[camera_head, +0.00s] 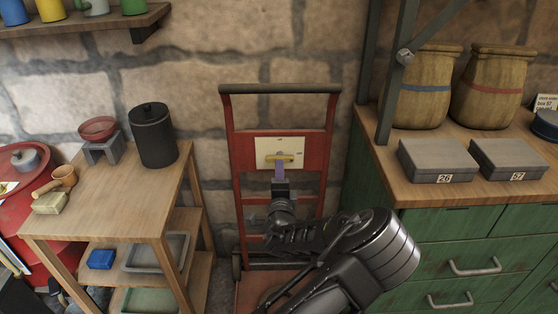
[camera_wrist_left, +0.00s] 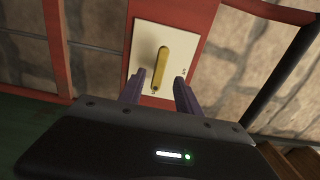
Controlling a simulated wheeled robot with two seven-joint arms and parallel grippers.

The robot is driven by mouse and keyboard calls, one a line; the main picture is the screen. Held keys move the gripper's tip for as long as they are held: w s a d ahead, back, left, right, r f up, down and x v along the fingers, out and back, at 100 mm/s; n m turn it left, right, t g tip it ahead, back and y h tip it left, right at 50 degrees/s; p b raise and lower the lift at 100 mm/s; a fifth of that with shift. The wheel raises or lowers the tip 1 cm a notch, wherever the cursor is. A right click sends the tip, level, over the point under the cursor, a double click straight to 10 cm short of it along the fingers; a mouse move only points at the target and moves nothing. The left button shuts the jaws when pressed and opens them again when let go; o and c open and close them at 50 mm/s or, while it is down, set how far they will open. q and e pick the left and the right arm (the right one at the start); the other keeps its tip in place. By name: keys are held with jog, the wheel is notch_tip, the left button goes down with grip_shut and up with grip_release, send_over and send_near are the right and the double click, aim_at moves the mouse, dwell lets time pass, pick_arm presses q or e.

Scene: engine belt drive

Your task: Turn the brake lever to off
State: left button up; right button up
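The brake lever (camera_head: 284,157) is a yellow bar on a cream plate (camera_head: 292,146), fixed to a red hand-truck-like frame. It lies about level in the head view. In the left wrist view the lever (camera_wrist_left: 161,66) runs up and down the plate (camera_wrist_left: 178,42), with small dark marks on the plate too small to read. My left gripper (camera_head: 279,171) is in front of the plate, at the lever. In the wrist view its purple fingers (camera_wrist_left: 161,82) are apart, with the lever's near end between them in the picture. I cannot tell whether they touch it. My right gripper is not in view.
The red frame (camera_head: 231,150) stands against a stone wall. A wooden table (camera_head: 110,215) with a dark canister (camera_head: 152,135) is at left. A green cabinet (camera_head: 455,235) with grey boxes (camera_head: 437,160) and jars is at right, with a dark post (camera_head: 385,110) at its near side.

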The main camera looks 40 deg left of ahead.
aim_at(279, 158)
pick_arm(q)
jog(key=x, duration=0.6)
jog(key=shift+w+a, duration=0.3)
jog(key=shift+c, duration=0.3)
grip_shut()
